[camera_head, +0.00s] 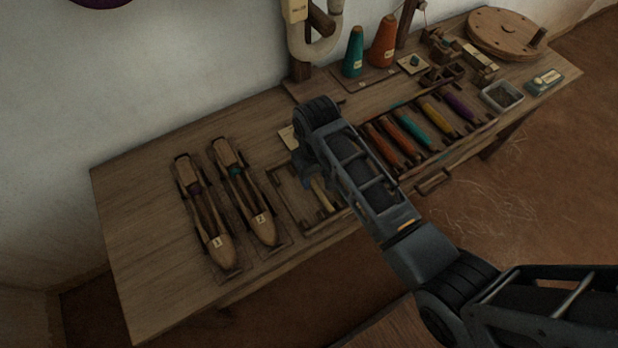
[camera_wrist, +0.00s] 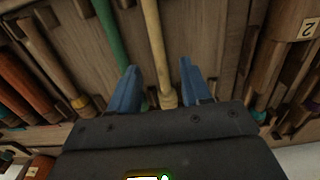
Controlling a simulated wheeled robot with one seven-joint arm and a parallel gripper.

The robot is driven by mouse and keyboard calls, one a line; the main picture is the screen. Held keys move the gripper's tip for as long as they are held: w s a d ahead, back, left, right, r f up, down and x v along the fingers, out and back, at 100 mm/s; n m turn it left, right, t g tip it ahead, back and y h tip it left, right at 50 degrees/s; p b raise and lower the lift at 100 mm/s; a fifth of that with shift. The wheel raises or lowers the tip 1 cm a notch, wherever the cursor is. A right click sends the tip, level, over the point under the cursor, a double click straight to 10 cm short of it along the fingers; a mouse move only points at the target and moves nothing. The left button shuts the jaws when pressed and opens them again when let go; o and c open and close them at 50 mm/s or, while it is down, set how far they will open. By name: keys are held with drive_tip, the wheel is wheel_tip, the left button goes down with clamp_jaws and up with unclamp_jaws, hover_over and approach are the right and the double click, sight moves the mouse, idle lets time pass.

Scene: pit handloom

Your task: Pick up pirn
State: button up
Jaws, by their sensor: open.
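In the wrist view, a pale, bare-looking pirn (camera_wrist: 153,40) runs lengthwise between the two blue fingers of my gripper (camera_wrist: 159,68). The fingers are apart, with gaps showing on both sides of it. A green pirn (camera_wrist: 110,32) lies to its left, partly behind the left finger. In the head view, the pale pirn (camera_head: 321,191) shows in a shallow wooden tray (camera_head: 283,196), partly hidden by my arm. My gripper (camera_head: 303,172) is over this tray, mostly hidden by my wrist. Pirns of several colours, such as a teal one (camera_head: 415,127), lie in a rack to the right.
Two wooden shuttles, numbered 1 (camera_head: 212,228) and 2 (camera_head: 254,208), lie left of the tray. Two thread cones, teal (camera_head: 354,55) and orange (camera_head: 383,45), stand at the back. A round wooden wheel (camera_head: 507,32) lies far right. The table's left end is clear.

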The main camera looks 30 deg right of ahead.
sight(314, 184)
wheel_tip(314, 184, down, 3)
drive_tip(key=shift+f, duration=0.15)
clamp_jaws()
idle(0.4)
